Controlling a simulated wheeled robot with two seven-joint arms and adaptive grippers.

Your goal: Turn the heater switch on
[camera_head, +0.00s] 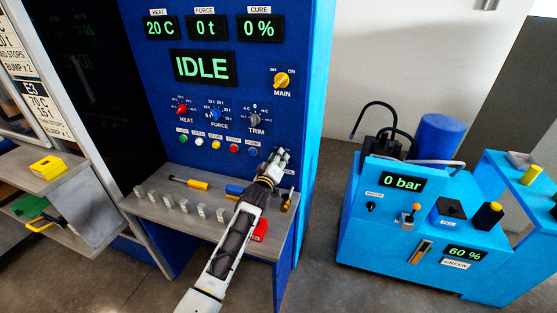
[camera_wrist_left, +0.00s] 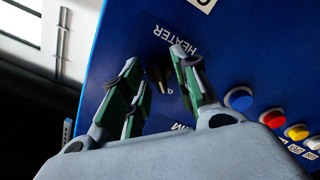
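The heater switch (camera_wrist_left: 158,70) is a small dark knob on the blue panel (camera_wrist_left: 225,60), beside the upside-down HEATER label (camera_wrist_left: 176,40) in the left wrist view. My left gripper (camera_wrist_left: 157,62) is open, its green-padded fingers on either side of the switch. I cannot tell whether the fingers touch it. In the head view my left gripper (camera_head: 283,155) is at the lower right of the blue panel, right of the blue button, and hides the switch. Which position the switch points to is unclear. My right gripper is not in view.
A row of coloured push buttons (camera_head: 217,145) lies left of my gripper. The display (camera_head: 203,68) above reads IDLE, and the heat display (camera_head: 160,28) reads 20 C. A grey shelf (camera_head: 150,205) below carries metal blocks, a yellow-handled tool (camera_head: 195,184) and a red block (camera_head: 260,231).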

